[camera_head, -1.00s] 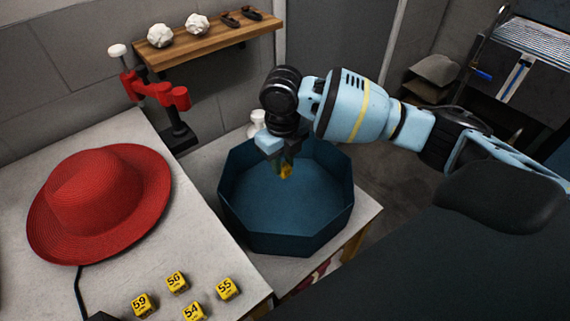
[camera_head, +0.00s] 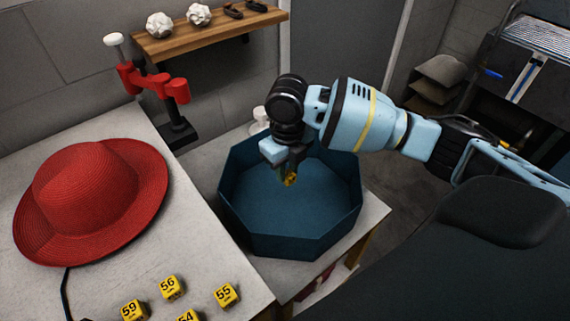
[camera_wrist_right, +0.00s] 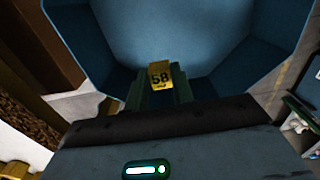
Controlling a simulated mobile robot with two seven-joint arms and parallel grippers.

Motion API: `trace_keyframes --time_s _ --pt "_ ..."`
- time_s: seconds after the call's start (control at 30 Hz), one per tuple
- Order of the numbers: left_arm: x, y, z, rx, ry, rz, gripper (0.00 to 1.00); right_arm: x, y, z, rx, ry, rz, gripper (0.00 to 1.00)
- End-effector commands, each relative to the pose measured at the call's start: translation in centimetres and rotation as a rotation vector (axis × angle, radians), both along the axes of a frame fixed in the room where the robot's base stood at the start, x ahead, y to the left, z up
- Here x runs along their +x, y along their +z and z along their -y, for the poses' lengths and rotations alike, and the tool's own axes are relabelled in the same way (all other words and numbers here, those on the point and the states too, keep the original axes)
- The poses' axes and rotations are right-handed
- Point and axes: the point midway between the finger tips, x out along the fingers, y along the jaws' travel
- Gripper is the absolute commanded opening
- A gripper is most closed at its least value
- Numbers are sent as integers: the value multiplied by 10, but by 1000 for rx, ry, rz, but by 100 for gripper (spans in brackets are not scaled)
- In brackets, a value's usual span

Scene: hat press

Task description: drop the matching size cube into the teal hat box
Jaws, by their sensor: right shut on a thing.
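The teal hat box (camera_head: 290,240) is an open octagonal box standing on a low pale table right of the hat table. My right gripper (camera_head: 290,176) reaches over the box's opening from the back right and points down. It is shut on a yellow cube (camera_head: 290,180), and the right wrist view shows this cube (camera_wrist_right: 160,75) marked 58 between the fingers (camera_wrist_right: 160,90), with the box's teal inside (camera_wrist_right: 180,35) beyond it. Other yellow cubes lie on the front table: 59 (camera_head: 133,309), 56 (camera_head: 171,288), 55 (camera_head: 227,295) and 54 (camera_head: 188,316), partly cut off. My left gripper is not in view.
A red brimmed hat (camera_head: 92,200) lies on the pale table (camera_head: 190,225) at left. A red and black stand (camera_head: 160,90) rises behind it. A wooden shelf (camera_head: 205,35) with white ornaments hangs on the back wall. A small white object (camera_head: 261,115) stands behind the box.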

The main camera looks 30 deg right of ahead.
Motion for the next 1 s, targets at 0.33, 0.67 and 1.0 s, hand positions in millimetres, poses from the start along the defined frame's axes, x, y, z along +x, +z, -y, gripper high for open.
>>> trace_keyframes --time_s 0.33,0.67,1.0 --pt "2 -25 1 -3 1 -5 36 -1 -34 0 -1 0 -3 3" --pt "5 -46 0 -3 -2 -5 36 -1 -62 0 -1 1 -2 3" --pt "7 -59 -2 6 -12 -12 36 0 -87 0 -1 0 0 3"
